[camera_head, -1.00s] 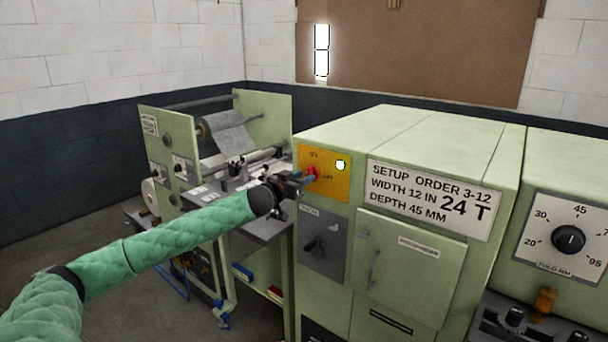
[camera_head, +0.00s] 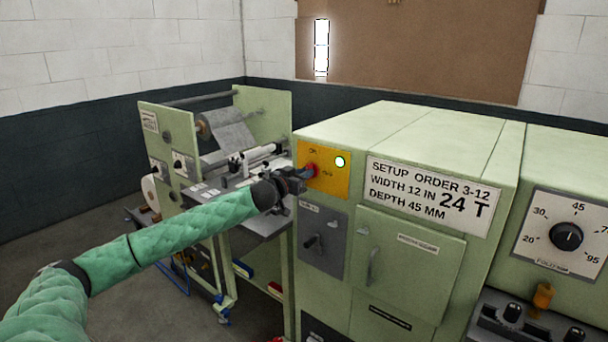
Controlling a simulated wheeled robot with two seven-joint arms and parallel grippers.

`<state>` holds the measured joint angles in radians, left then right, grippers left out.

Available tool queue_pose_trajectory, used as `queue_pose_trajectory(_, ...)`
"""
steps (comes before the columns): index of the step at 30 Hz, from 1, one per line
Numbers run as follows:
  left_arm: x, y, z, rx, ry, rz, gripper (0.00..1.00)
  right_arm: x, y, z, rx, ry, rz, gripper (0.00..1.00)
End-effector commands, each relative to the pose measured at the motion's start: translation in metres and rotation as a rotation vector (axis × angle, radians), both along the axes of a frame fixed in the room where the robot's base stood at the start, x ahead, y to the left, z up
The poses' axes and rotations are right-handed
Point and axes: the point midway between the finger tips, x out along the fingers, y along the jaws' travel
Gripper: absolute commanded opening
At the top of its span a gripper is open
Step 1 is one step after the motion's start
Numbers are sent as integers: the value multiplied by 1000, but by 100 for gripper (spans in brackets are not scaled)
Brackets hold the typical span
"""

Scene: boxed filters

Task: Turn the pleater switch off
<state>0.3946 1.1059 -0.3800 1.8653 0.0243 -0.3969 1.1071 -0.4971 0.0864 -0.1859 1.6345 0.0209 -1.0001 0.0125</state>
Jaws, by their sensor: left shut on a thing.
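The pleater switch is a red knob (camera_head: 310,170) on a yellow plate (camera_head: 332,184) on the front of the pale green cabinet. A round lamp (camera_head: 340,162) on the plate's upper right glows whitish green. My left gripper (camera_head: 301,173) reaches in from the left and is shut on the red knob. The fingers and wrist hide part of the knob and of the plate's left edge. My right gripper is not in view.
A grey plate with a black lever (camera_head: 313,243) sits just below the yellow one. A cabinet door with a handle (camera_head: 373,267) is to its right. A machine with a grey roll (camera_head: 225,130) stands behind my left arm. A dial (camera_head: 567,236) is at far right.

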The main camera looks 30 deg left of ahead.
Motion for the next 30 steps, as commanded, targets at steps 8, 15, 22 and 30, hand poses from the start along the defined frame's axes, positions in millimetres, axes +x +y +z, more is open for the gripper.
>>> queue_pose_trajectory(8, 0, 0, 0, 114, -9, 0, 0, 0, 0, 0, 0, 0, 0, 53)
queue_pose_trajectory(15, 0, -1, 0, 314, -25, 0, 0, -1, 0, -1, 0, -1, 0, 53)
queue_pose_trajectory(22, 0, -3, 0, 533, -42, 0, 0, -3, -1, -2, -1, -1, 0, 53)
queue_pose_trajectory(30, 0, -4, 0, 790, -63, 0, 0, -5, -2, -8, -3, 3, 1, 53)
